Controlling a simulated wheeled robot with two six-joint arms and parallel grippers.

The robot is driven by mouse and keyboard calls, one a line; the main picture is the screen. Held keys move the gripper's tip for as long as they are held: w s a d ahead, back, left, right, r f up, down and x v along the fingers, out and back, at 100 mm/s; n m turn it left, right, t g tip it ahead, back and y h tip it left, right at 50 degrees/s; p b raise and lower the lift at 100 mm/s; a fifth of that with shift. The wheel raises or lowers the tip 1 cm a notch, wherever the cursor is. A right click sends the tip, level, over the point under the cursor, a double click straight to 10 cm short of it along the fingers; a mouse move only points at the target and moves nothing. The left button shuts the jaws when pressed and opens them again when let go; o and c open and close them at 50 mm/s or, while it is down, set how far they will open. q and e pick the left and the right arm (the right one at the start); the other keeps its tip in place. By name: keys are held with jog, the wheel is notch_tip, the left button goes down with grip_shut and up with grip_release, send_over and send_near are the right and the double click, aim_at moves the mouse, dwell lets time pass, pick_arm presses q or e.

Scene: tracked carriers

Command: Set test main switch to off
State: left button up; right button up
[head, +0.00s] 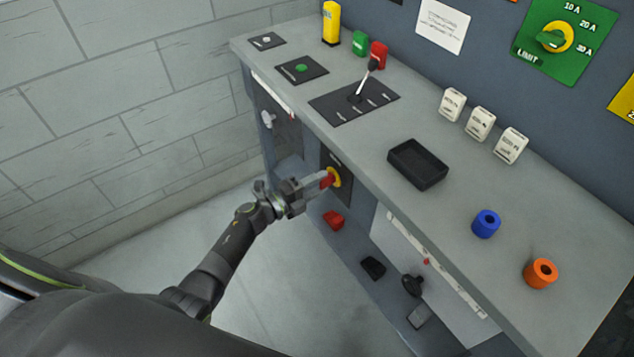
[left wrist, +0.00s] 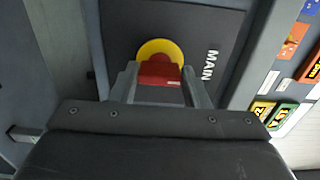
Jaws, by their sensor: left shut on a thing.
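The main switch (head: 333,178) is a red handle on a yellow round base, set on a dark plate on the front of the bench below the top. In the left wrist view its red handle (left wrist: 160,73) sits between my two fingers, with the yellow ring behind it and the word MAIN on the plate to the right. My left gripper (head: 322,181) is shut on the red handle. Which position the handle points to cannot be told. My right gripper is not in view.
The grey bench top holds a lever panel (head: 354,101), a black tray (head: 417,164), a blue ring (head: 486,223) and an orange ring (head: 541,273). A lower shelf carries a red block (head: 333,219) and dark parts. The floor left of the bench is clear.

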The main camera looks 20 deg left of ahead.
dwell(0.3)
pick_arm(q)
jog(key=o, duration=1)
jog(key=b+v, duration=0.1)
jog(key=v, duration=1.6)
jog(key=shift+s+a+f, duration=0.1)
jog(key=shift+s+a, duration=0.1)
